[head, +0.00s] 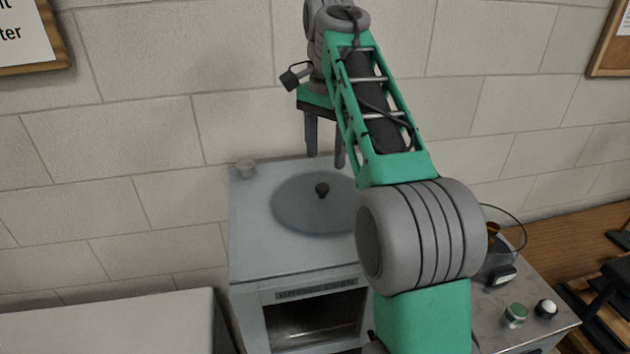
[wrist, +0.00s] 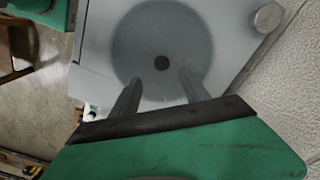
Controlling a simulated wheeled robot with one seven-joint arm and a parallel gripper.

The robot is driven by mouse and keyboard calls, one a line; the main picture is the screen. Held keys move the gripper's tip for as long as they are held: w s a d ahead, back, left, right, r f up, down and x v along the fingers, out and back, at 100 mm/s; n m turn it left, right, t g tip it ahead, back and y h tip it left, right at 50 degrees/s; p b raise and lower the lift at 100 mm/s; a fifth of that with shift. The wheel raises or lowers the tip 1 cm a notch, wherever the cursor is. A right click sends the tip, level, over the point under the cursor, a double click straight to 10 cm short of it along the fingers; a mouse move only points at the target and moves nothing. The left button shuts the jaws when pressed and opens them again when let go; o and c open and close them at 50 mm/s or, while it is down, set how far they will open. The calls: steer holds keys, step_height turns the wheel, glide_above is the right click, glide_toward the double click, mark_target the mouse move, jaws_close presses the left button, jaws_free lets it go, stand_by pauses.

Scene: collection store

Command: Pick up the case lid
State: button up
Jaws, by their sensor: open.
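The case lid (head: 300,207) is a round grey disc with a dark knob (head: 322,190) at its centre. It lies on top of a pale grey cabinet (head: 258,262), partly hidden behind my arm in the head view. In the wrist view the lid (wrist: 185,40) and its knob (wrist: 162,63) lie just beyond my fingertips. My gripper (head: 325,160) is open and empty, above the back part of the cabinet top. In the wrist view my gripper (wrist: 160,83) has its two fingers apart, with the knob in line with the gap between them.
A small grey cylinder (head: 245,168) stands at the cabinet's back left corner. The wall (head: 150,130) is close behind. A pale surface (head: 110,322) is at front left.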

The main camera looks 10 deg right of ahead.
mark_target(324, 185)
steer(key=shift+w+f, duration=0.1)
steer(key=shift+w, duration=0.1)
step_height(324, 185, down, 7)
steer(key=shift+a+f, duration=0.1)
steer(key=shift+f, duration=0.1)
jaws_close()
stand_by(0.5)
steer(key=shift+r, duration=0.1)
